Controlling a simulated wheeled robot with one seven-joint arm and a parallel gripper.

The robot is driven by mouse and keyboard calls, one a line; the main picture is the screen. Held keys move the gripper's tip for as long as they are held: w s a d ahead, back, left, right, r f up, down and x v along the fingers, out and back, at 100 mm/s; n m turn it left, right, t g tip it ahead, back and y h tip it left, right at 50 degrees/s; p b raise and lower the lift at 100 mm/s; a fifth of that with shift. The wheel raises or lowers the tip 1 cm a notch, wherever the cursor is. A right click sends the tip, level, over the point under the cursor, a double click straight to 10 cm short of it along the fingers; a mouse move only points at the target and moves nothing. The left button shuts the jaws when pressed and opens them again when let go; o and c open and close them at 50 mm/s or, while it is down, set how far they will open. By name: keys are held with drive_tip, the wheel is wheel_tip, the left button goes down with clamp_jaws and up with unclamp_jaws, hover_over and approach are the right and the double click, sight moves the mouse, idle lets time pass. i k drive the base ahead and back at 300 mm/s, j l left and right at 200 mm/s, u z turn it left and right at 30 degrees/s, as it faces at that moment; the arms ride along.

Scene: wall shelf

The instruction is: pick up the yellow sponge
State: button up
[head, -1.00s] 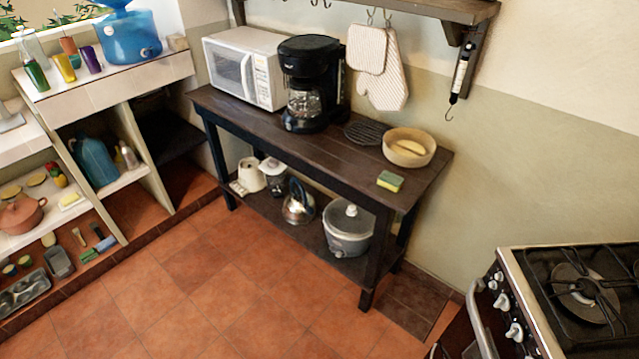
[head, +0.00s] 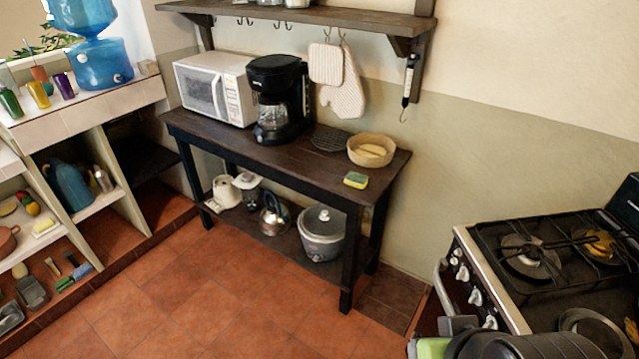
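The yellow sponge (head: 355,179) has a green layer and lies flat on the dark wooden table (head: 325,172), near its front right edge. It is just in front of a beige round bowl (head: 362,160) and apart from it. Nothing covers the sponge.
A black coffee maker (head: 277,100), a white microwave (head: 213,92) and a dark round trivet (head: 328,138) share the tabletop. A shelf (head: 310,17) with hooks hangs above. A gas stove (head: 490,290) stands right. The tiled floor (head: 230,305) before the table is open.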

sight(357, 181)
drive_tip(key=z, duration=1.6)
drive_tip(key=u, duration=1.6)
drive_tip(key=i+j+u, duration=0.1)
drive_tip(key=i+j, duration=0.15)
drive_tip(key=i, duration=0.2)
drive_tip(key=i+j+u, duration=0.15)
drive_tip(key=i, duration=0.35)
drive_tip(key=i+j+u, duration=0.1)
drive_tip(key=i+j, duration=0.15)
drive_tip(key=i, duration=0.2)
drive_tip(key=i+j+u, duration=0.15)
drive_tip(key=i, duration=0.35)
